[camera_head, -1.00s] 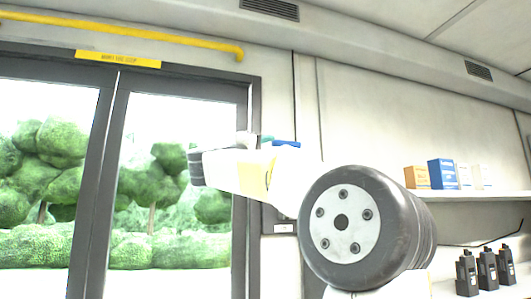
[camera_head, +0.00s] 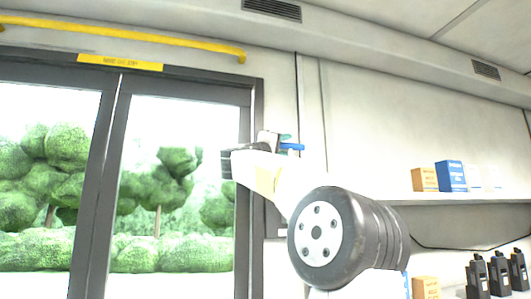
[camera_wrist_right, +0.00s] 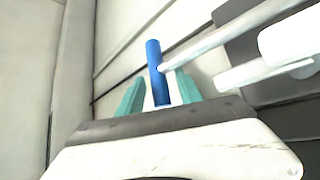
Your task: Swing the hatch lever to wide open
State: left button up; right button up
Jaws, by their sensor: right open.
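The blue handle of the hatch lever (camera_wrist_right: 157,72) stands upright in the right wrist view, with a pale grey rod (camera_wrist_right: 225,38) running from it to the upper right. My right gripper (camera_wrist_right: 158,92) has teal fingers spread apart, one on each side of the handle's lower part. I cannot tell whether either finger touches it. In the head view, a short piece of blue handle (camera_head: 292,147) shows just right of my right gripper (camera_head: 284,138), by the wall beside the door. My arm hides most of the lever there. My left gripper is not in view.
A glass double door (camera_head: 117,180) with a yellow rail (camera_head: 130,34) above it fills the left. At right, a shelf (camera_head: 440,199) holds blue and orange boxes (camera_head: 450,176), with several black radios (camera_head: 498,272) below. Pale rods crowd the right of the wrist view.

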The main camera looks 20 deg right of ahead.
grip_shut()
dwell(1.3)
